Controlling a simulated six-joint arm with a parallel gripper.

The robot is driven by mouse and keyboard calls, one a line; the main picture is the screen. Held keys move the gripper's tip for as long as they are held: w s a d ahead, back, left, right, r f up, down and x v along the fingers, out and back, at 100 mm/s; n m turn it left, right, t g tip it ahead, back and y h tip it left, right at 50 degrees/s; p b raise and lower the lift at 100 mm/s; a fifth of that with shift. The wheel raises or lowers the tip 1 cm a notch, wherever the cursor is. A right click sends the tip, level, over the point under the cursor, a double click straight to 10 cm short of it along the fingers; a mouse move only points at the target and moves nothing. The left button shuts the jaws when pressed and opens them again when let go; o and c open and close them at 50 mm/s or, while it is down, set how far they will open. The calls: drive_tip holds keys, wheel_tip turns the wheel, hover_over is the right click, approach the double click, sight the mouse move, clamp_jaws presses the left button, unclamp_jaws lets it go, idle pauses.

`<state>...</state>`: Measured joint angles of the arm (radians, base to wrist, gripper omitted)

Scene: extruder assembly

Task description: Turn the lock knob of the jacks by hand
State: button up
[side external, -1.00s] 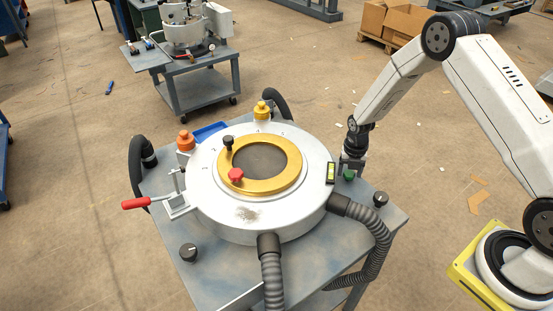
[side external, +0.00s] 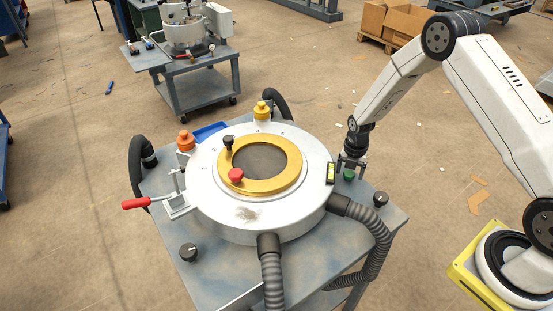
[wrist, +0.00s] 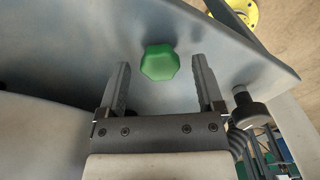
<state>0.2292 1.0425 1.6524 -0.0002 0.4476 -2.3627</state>
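A green faceted knob (side external: 348,175) stands on the grey table near its right edge, beside the round white housing (side external: 215,190). It also shows in the wrist view (wrist: 159,62). My gripper (side external: 350,168) is just above and around this knob, pointing down. In the wrist view, my gripper (wrist: 161,66) is open, with one finger on each side of the green knob and visible gaps between. No contact shows. Black knobs stand at the table's right corner (side external: 380,199) and front left (side external: 188,252). The frames do not label which knob locks the jacks.
A gold ring (side external: 232,184) on the housing carries a red knob (side external: 236,175) and a black knob (side external: 228,142). An orange knob (side external: 186,141), yellow knob (side external: 262,110), red-handled lever (side external: 136,203) and ribbed hoses (side external: 378,235) surround the housing.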

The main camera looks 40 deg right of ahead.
drive_tip(key=shift+r, duration=0.1)
drive_tip(key=shift+r, duration=2.9)
wheel_tip(320, 180, up, 8)
drive_tip(key=shift+f, duration=0.1)
